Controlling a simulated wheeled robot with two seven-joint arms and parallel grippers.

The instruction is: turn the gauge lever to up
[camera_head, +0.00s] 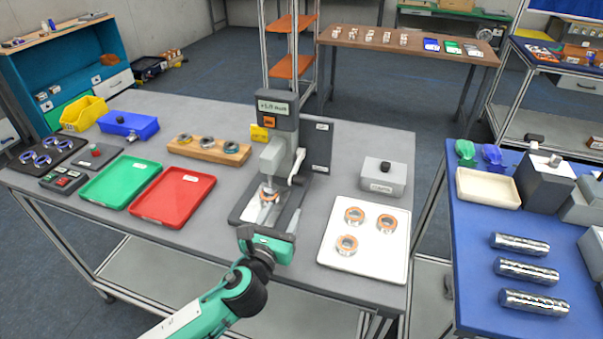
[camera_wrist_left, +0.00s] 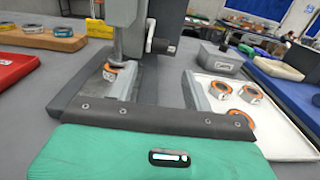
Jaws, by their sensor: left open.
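The gauge (camera_head: 277,140) is a tall grey stand in the middle of the grey table, with a lit display on top. Its lever (camera_head: 298,167) is a pale arm on the right side, slanting downward in the head view. In the wrist view the lever (camera_wrist_left: 150,28) shows near the top, beside a dark cylindrical part. An orange-and-metal ring (camera_head: 269,194) sits under the gauge's spindle. My left gripper (camera_head: 274,211) is open in front of the gauge base, its fingers pointing toward it; nothing shows held between them. My right gripper is not in view.
A white tray (camera_head: 330,255) with orange-rimmed rings lies right of the gauge. A grey box (camera_head: 383,181) with a black knob stands behind it. Red (camera_head: 150,220) and green (camera_head: 98,198) trays and a wooden ring block (camera_head: 222,157) lie left. A blue table (camera_head: 470,270) stands at right.

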